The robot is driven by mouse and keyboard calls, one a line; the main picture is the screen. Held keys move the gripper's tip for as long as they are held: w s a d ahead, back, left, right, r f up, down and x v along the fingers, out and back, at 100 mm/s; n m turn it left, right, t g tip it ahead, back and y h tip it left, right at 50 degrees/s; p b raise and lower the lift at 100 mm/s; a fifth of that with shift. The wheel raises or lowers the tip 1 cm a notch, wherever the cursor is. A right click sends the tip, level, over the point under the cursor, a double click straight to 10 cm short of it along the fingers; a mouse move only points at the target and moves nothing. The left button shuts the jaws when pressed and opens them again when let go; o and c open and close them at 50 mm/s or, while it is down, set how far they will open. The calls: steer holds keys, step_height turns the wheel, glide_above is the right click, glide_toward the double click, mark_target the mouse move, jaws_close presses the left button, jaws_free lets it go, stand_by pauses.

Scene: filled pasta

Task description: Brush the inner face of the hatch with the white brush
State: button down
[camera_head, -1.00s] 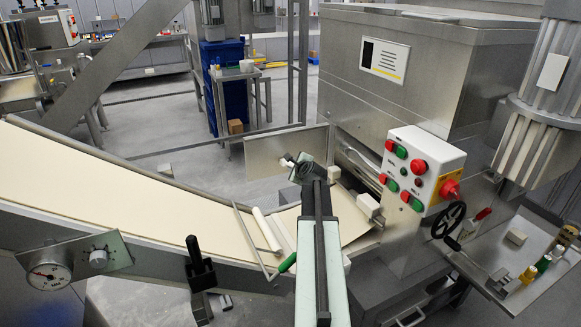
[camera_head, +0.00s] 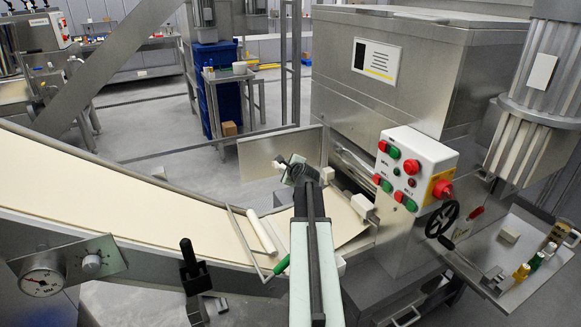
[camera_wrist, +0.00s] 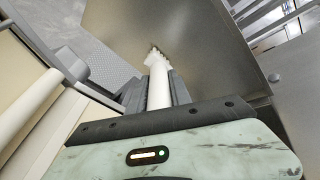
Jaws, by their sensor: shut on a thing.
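The hatch (camera_head: 255,155) is a flat grey metal panel standing open beside the machine, past the end of the belt. In the wrist view its smooth face (camera_wrist: 215,45) fills the upper middle. My gripper (camera_head: 297,172) is in front of the hatch's right part. It is shut on the white brush, whose white handle (camera_wrist: 158,88) shows between the dark fingers in the wrist view. The brush's tip lies over the hatch's left edge area there; I cannot tell if it touches. In the head view the brush is mostly hidden.
The pale dough belt (camera_head: 120,190) runs in from the left, with a white roller (camera_head: 263,232) near its end. A control box (camera_head: 415,175) with red and green buttons and a handwheel (camera_head: 442,219) stand right of my arm. A side tray (camera_head: 470,250) holds small items.

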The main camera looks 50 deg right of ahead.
steer(key=d, duration=0.1)
steer(key=s+d, duration=0.1)
steer(key=d, duration=0.1)
steer(key=shift+s+d, duration=0.15)
steer(key=shift+s, duration=0.05)
stand_by(1.4)
steer(key=w+a, duration=0.3)
steer(key=a, duration=0.3)
steer(key=shift+a, duration=0.3)
stand_by(0.5)
steer(key=shift+s+a, duration=0.4)
steer(key=shift+s, duration=0.5)
steer(key=shift+s+a, duration=0.4)
steer(key=shift+s, duration=0.5)
steer(key=shift+s+a, duration=0.4)
steer(key=shift+s, duration=0.5)
